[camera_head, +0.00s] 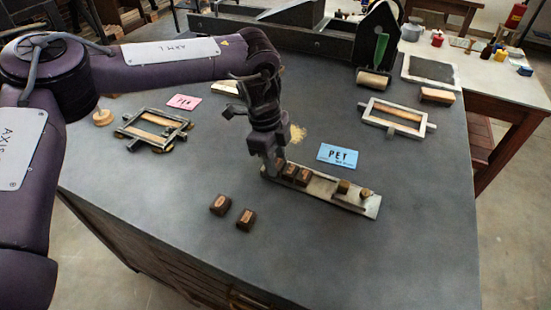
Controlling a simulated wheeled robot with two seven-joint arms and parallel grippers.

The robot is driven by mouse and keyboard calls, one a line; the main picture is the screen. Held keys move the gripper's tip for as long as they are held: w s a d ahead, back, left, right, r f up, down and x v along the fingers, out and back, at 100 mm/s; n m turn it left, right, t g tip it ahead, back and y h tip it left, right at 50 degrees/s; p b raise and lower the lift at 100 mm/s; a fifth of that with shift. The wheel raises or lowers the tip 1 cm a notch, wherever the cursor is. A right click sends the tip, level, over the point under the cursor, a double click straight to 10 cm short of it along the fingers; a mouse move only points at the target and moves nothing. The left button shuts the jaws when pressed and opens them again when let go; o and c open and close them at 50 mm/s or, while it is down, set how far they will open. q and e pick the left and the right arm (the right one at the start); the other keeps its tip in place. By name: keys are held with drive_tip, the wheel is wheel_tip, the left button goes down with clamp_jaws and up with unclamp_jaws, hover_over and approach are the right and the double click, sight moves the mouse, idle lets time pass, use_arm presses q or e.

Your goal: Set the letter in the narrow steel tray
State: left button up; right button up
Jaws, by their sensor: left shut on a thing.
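The narrow steel tray (325,191) lies on the dark table, slanting from the centre down to the right. Two brown letter blocks, one (290,171) and another (304,176), sit side by side in its left part. Two small brassy pieces, one (343,186) and one (365,193), are towards its right end. My left gripper (272,171) points down at the tray's left end, shut on a letter that its fingers mostly hide. I cannot tell whether that letter touches the tray floor. Two loose letter blocks, one (220,204) and one (246,219), lie left of the tray. My right gripper is out of view.
A blue PET card (337,155) lies behind the tray, and a pink card (184,102) at the back left. Metal frames stand at left (152,129) and right (397,116). A black press (378,45) stands at the back. The front of the table is clear.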

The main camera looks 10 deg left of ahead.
sight(278, 160)
use_arm(q)
drive_tip(key=shift+s+a+f, duration=0.1)
drive_tip(key=shift+s+f, duration=0.4)
drive_tip(key=shift+f, duration=0.35)
drive_tip(key=o, duration=0.8)
drive_tip(key=shift+s, duration=0.1)
drive_tip(key=shift+o, duration=0.7)
drive_tip(key=shift+s, duration=0.15)
drive_tip(key=shift+r, duration=0.25)
drive_tip(key=r, duration=0.1)
drive_tip(key=w+r, duration=0.1)
drive_tip(key=r, duration=0.1)
drive_tip(key=w+r, duration=0.1)
drive_tip(key=r, duration=0.1)
drive_tip(key=shift+w+a+r+b, duration=0.1)
drive_tip(key=shift+w+a+b, duration=0.1)
drive_tip(key=shift+b, duration=0.1)
drive_tip(key=v, duration=0.7)
drive_tip(key=shift+s+r, duration=0.25)
drive_tip(key=shift+r, duration=0.05)
